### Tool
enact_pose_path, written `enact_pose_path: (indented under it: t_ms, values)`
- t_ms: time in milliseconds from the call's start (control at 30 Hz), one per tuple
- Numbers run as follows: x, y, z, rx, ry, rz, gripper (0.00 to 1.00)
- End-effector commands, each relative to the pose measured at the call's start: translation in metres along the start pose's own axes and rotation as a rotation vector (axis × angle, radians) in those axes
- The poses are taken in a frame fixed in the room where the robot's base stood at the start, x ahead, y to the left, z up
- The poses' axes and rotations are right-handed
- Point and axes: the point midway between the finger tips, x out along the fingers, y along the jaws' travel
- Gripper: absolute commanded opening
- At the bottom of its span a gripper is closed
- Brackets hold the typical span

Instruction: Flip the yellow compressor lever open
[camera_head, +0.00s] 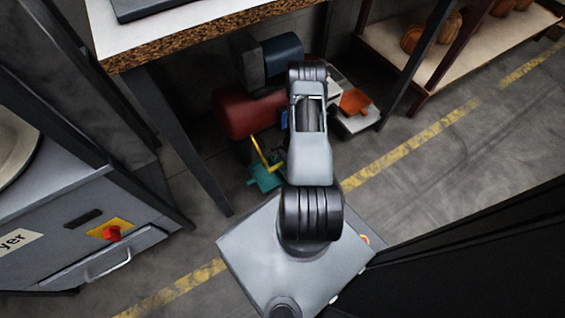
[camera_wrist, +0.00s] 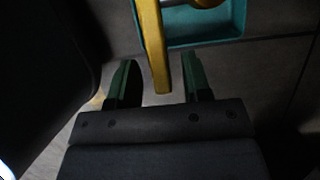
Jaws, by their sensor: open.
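The yellow lever (camera_head: 261,153) stands in the head view beside the red compressor tank (camera_head: 243,113), under the table, tilted with its top to the left. In the wrist view the yellow lever (camera_wrist: 153,45) comes down from the top edge, and its end lies between the fingers in the picture. My gripper (camera_wrist: 157,75) has its two dark green fingers apart, one on each side of the lever's end. I see no clear contact. In the head view my arm hides the gripper and part of the compressor.
A teal tray (camera_head: 266,178) lies by the lever's foot; it also shows in the wrist view (camera_wrist: 207,42). A table (camera_head: 210,38) overhangs the compressor. An orange item (camera_head: 355,102) sits on a pale machine to the right. A grey cabinet (camera_head: 60,240) stands left.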

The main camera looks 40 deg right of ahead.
Motion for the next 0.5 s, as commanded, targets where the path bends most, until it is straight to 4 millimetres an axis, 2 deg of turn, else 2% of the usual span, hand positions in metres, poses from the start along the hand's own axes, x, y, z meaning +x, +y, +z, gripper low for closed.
enact_pose_path:
  t_ms: [200,500]
  values:
    - [0.0001,-0.0001,0.0003,0.000,0.000,0.000,0.45]
    - [0.0000,0.0000,0.0003,0.000,0.000,0.000,0.17]
